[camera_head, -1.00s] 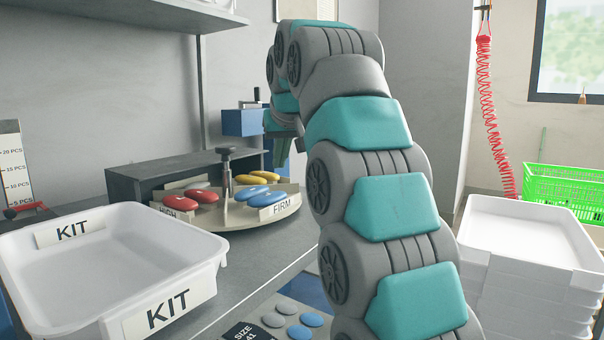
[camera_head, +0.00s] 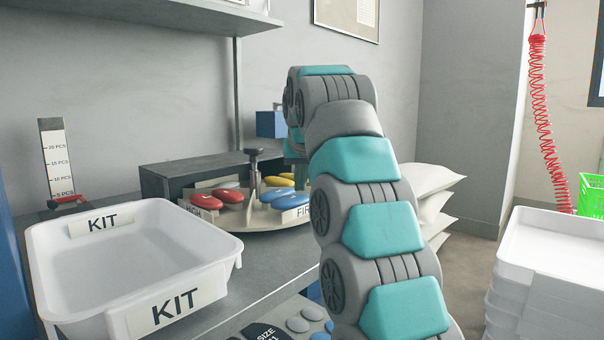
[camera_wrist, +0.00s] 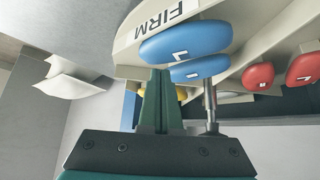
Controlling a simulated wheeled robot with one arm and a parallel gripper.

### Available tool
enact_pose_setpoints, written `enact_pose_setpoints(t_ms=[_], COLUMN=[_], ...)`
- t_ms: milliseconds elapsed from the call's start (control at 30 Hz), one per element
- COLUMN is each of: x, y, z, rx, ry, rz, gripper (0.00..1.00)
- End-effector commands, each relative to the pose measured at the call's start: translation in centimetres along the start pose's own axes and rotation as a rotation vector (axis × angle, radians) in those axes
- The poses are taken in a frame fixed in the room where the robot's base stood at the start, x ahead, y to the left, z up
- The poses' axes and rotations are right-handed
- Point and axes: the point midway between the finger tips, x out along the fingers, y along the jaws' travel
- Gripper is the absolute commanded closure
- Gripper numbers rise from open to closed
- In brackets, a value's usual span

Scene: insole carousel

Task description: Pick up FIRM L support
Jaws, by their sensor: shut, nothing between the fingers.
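The FIRM section of the round carousel (camera_head: 225,222) holds blue supports. In the wrist view, where the carousel looks upside down, a blue support marked L (camera_wrist: 185,42) lies nearest the FIRM label (camera_wrist: 170,17). A second blue support (camera_wrist: 199,68) lies just behind it; its mark is hard to read. My gripper (camera_wrist: 156,74) is shut and empty, its fingertips close to the edge of the L support. I cannot tell whether they touch. In the head view my arm hides most of the gripper and the right end of the FIRM label.
Red supports (camera_head: 205,201) sit on the carousel's HIGH side, yellow ones (camera_head: 279,181) at its back. A centre post with a knob (camera_head: 254,153) rises between them. A white KIT tray (camera_head: 232,250) stands at left. White trays (camera_head: 560,240) are stacked at right.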

Motion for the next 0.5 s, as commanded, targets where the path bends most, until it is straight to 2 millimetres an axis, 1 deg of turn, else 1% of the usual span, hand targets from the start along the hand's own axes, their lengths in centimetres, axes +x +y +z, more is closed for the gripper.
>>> enact_pose_setpoints(t_ms=[33,100,200,500], x=[0.8,1.4,1.9,2.0], y=[0.0,0.0,0.0,0.0], z=[0.0,0.0,-0.1,-0.1], rx=[0.000,-0.001,-0.001,-0.001], ry=[0.000,0.003,0.003,0.003], rz=[-0.001,-0.001,-0.001,0.000], gripper=[1.00,1.00,1.00,1.00])
